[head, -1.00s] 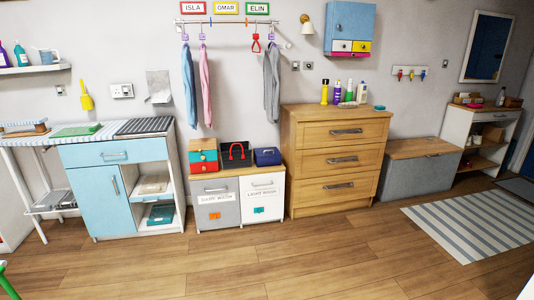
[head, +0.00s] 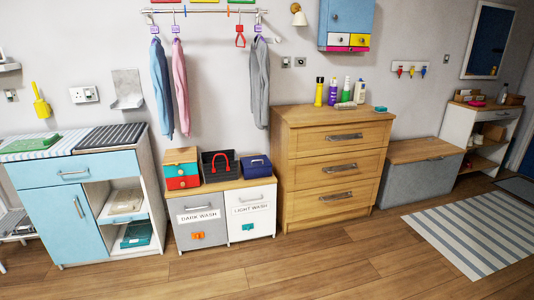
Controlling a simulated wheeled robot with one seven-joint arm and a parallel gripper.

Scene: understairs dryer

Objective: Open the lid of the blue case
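The blue case (head: 256,167) is a small dark-blue box with a handle. It sits on the wooden top of the low laundry unit (head: 229,184), at its right end, close to the wooden chest of drawers. Its lid looks closed, though it is small in the head view. My gripper is not in view.
A dark caddy with a red handle (head: 219,167) and a small multicoloured drawer box (head: 182,168) stand left of the case. The wooden chest of drawers (head: 331,165) rises to its right. Clothes hang above. The wooden floor (head: 300,265) in front is clear.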

